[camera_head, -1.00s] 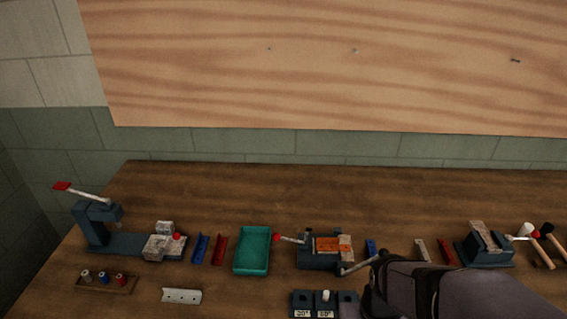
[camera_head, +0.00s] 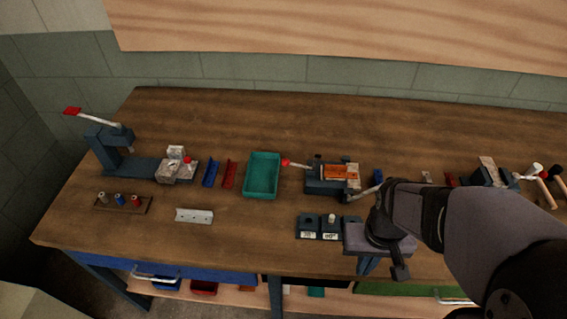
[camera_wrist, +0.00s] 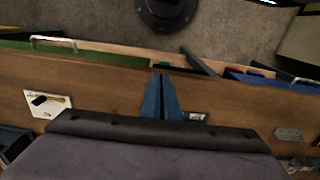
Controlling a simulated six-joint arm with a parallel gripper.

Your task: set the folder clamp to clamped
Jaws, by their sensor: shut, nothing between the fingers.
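The folder appears to be the dark blue device (camera_head: 318,187) with an orange strip (camera_head: 338,172) on top, mid-bench in the head view. A pale lever with a red knob (camera_head: 286,163) sticks out to its left, probably the clamp lever. A grey handle (camera_head: 366,190) sticks out at its right. I cannot tell the clamp's state. My gripper (camera_head: 368,268) is at the bench's front edge, in front of the folder and apart from it. In the wrist view its blue fingers (camera_wrist: 161,78) are together and empty. The folder is out of the wrist view.
Labelled blue blocks (camera_head: 320,227) stand just left of my gripper. A teal tray (camera_head: 262,192) and a white angle strip (camera_head: 194,216) lie further left. A lever press (camera_head: 100,150) stands far left. A white plate with a dark knob (camera_wrist: 47,104) shows in the wrist view.

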